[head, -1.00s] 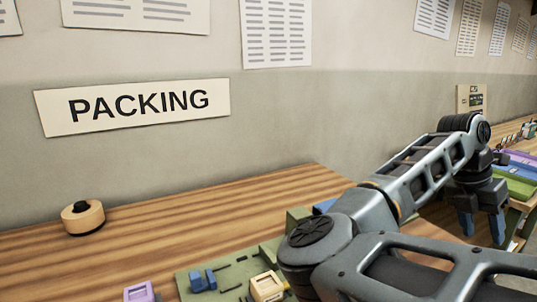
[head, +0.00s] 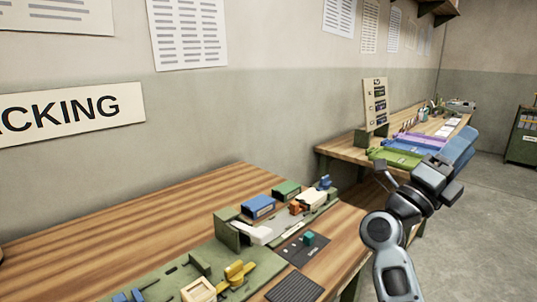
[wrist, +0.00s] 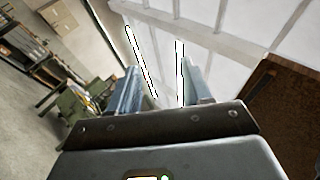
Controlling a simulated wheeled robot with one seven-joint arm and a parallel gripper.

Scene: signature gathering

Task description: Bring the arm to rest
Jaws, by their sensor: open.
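My gripper (head: 459,150) is at the right of the head view, raised on my folded arm in front of the far bench. Its blue fingers point up and to the right, away from both tables. In the wrist view my gripper (wrist: 160,88) shows two blue fingers standing apart with nothing between them. The gripper is open and empty. Beyond the fingers the wrist view shows a pale panelled surface.
The near wooden table (head: 120,235) holds a green fixture board (head: 222,262), a blue box (head: 258,206) and a dark mat (head: 295,287). The far bench (head: 345,150) carries green and purple trays. Grey floor (head: 490,230) at the right is clear.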

